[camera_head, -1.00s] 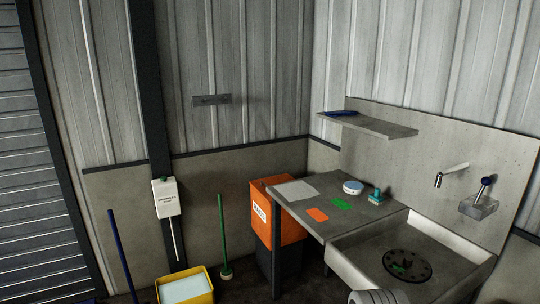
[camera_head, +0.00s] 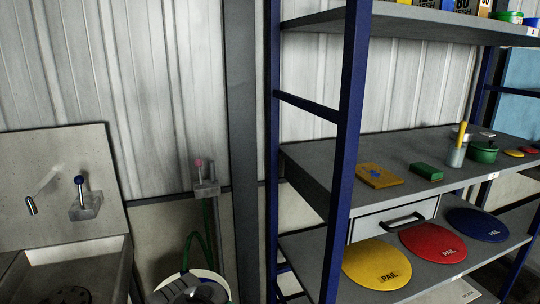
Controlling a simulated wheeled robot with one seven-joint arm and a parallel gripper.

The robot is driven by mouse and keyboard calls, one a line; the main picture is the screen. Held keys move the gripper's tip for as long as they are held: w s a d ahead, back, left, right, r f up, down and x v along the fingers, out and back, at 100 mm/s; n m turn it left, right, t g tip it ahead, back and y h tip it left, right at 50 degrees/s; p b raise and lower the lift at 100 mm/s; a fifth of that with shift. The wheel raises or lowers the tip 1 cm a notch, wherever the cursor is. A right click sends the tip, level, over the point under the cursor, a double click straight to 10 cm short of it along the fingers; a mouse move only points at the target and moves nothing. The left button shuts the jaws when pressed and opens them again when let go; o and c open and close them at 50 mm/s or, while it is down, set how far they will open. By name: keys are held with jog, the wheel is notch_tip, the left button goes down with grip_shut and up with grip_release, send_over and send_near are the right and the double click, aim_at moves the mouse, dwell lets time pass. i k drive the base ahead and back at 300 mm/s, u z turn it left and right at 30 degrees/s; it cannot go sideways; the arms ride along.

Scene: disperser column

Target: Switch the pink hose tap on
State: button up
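The pink hose tap (camera_head: 199,165) is a small pink knob on a stem above a pale block on the wall, left of the dark post. A green hose (camera_head: 207,225) hangs below it. The tap is small in the picture, and I cannot tell its exact handle position. Nothing is touching it. My gripper's fingers do not show in the head view. A grey rounded part at the bottom edge, in front of a white round rim (camera_head: 222,282), may be part of my arm.
A sink (camera_head: 105,262) with a blue-knobbed tap (camera_head: 80,180) and a spout (camera_head: 32,204) stands at the left. A blue-framed shelf unit (camera_head: 347,140) fills the right, bearing coloured lids, a green pot (camera_head: 483,152) and boxes.

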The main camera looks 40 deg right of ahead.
aim_at(198, 163)
jog(key=z, duration=0.75)
jog(key=k, duration=1.35)
jog(key=u, duration=0.45)
jog(key=i, duration=0.5)
jog(key=u, duration=0.95)
jog(key=i, duration=1.65)
jog(key=z, duration=1.2)
jog(key=i, duration=0.25)
jog(key=z, duration=0.15)
